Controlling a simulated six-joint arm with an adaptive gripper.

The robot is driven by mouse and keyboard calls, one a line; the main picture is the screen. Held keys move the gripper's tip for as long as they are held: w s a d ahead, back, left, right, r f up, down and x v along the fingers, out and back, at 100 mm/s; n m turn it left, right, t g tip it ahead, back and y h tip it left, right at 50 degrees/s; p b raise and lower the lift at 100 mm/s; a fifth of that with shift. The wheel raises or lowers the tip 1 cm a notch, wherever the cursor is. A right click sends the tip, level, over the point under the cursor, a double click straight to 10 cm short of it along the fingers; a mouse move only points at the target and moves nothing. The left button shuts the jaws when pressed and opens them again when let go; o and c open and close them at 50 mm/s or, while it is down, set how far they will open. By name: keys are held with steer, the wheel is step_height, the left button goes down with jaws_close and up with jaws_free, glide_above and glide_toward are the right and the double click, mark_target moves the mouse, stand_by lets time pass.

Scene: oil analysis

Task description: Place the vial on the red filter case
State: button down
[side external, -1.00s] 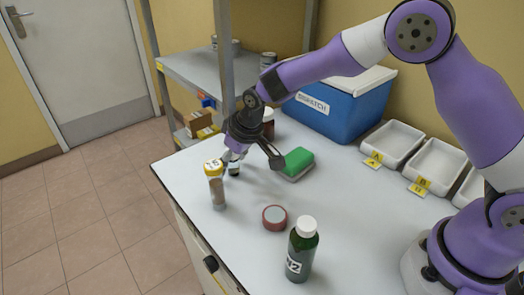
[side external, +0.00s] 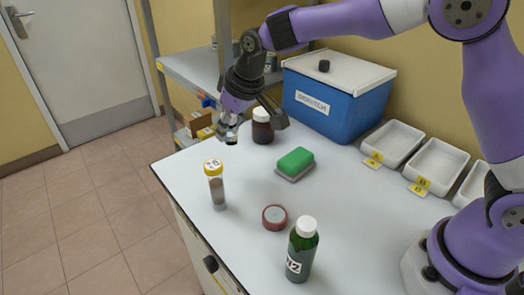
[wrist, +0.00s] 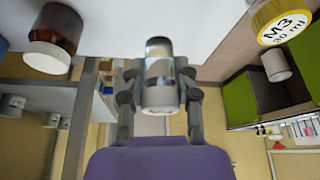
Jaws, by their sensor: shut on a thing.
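My gripper (side external: 231,126) is raised above the back left part of the table, well above the surface. It is shut on a small vial (wrist: 159,72) with a pale cap, a clouded middle and a dark end, seen between the fingers in the wrist view. In the side view only the vial's dark lower end (side external: 231,140) shows clearly below the fingers. The red filter case (side external: 275,217), a low round piece with a grey top, lies on the table to the right of and nearer than my gripper, with nothing on it.
A yellow-capped tube (side external: 215,185) stands left of the case; a green bottle (side external: 302,250) stands in front. A brown jar (side external: 262,127), green sponge (side external: 295,162), blue cooler (side external: 335,105) and white trays (side external: 392,143) are farther back. The table around the case has free room.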

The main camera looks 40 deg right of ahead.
steer(key=s+a+r, duration=0.2)
steer(key=s+r, duration=0.1)
steer(key=s, duration=0.4)
glide_above(267, 209)
steer(key=s, duration=0.1)
steer(key=f, duration=0.6)
steer(key=s+f, duration=0.1)
steer(key=f, duration=0.2)
steer(key=shift+d+f, duration=0.15)
steer(key=shift+f, duration=0.05)
steer(key=shift+w, duration=0.1)
steer(key=shift+f, duration=0.1)
steer(key=c, duration=0.6)
jaws_free()
steer(key=shift+f, duration=0.1)
